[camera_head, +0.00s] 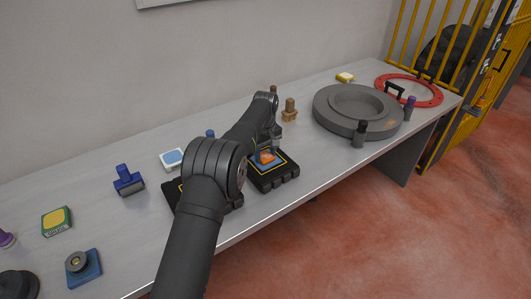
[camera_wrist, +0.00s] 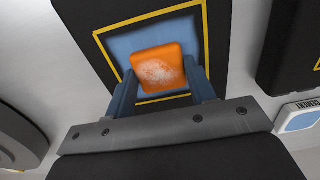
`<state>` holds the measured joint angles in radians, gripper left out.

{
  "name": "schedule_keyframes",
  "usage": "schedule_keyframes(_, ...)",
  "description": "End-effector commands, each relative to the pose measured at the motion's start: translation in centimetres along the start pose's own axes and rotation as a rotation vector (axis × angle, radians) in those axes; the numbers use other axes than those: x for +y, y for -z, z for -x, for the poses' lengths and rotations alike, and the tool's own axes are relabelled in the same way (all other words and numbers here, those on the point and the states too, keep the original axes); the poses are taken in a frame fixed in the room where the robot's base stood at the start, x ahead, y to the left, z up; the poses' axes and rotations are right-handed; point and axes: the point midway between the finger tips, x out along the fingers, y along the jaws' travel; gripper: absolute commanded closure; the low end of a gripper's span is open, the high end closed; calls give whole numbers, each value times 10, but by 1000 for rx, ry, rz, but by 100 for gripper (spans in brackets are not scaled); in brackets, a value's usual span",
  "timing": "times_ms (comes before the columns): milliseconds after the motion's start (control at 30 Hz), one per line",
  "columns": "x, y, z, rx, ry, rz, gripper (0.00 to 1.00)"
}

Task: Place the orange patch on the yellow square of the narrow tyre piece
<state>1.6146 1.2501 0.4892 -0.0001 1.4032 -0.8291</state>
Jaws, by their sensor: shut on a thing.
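The orange patch (camera_wrist: 157,68), with a pale scuffed middle, is between the two fingers of my gripper (camera_wrist: 163,80), which is shut on it. In the head view the patch (camera_head: 266,157) shows below my gripper (camera_head: 267,150). Under it is a black tyre piece (camera_head: 285,181) with a yellow square outline around a blue area. In the wrist view the patch lies over the blue area inside the yellow outline (camera_wrist: 207,45), nearer its lower edge. I cannot tell whether the patch touches the surface.
A second black tyre piece (camera_head: 172,192) is to the left, partly hidden by my arm. A blue-handled roller (camera_head: 128,182), a white-and-blue box (camera_head: 172,159) and a green-and-yellow box (camera_head: 56,221) lie further left. A large grey wheel (camera_head: 337,122) is to the right.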

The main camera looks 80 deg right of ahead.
Motion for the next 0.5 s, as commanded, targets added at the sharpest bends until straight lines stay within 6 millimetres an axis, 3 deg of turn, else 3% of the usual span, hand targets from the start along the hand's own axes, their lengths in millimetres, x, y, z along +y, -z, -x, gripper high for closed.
schedule_keyframes(500,0,0,-12,-1,1,0,72)
